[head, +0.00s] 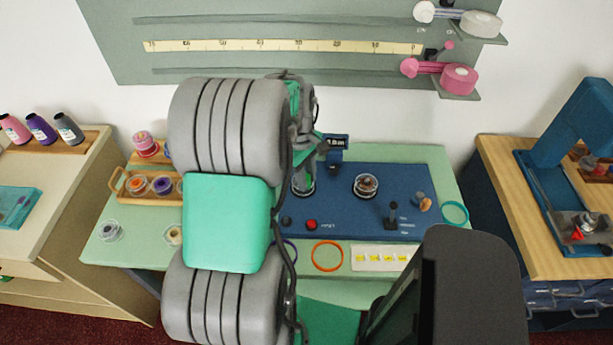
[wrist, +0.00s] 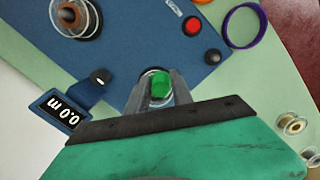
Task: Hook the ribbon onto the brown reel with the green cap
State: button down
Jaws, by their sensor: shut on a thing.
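My gripper (wrist: 160,90) points down at the blue machine panel (wrist: 125,35). Its grey fingers are shut on a small green piece (wrist: 161,83), which looks like a cap. A clear round flange shows partly around the fingertips. In the head view my gripper (head: 303,178) is at the panel's left part, over a clear disc. A reel with a brown ring and clear flange (head: 366,186) stands on the panel to its right; it also shows at the wrist view's top left (wrist: 76,17). Whether the green piece belongs to a brown reel is hidden. No ribbon strand can be made out.
A red button (head: 311,225), a lever (head: 392,214) and an orange ring (head: 327,256) lie nearby. A wooden rack (head: 128,192) with spools is at left. Two small spools (wrist: 292,124) sit at the wrist view's right.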

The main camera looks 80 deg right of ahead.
jog(key=shift+a+f, duration=0.1)
jog(key=shift+f, duration=0.5)
dwell(1.1)
jog(key=shift+r+p, duration=1.9)
jog(key=shift+r, duration=0.65)
jog(key=shift+r, duration=0.1)
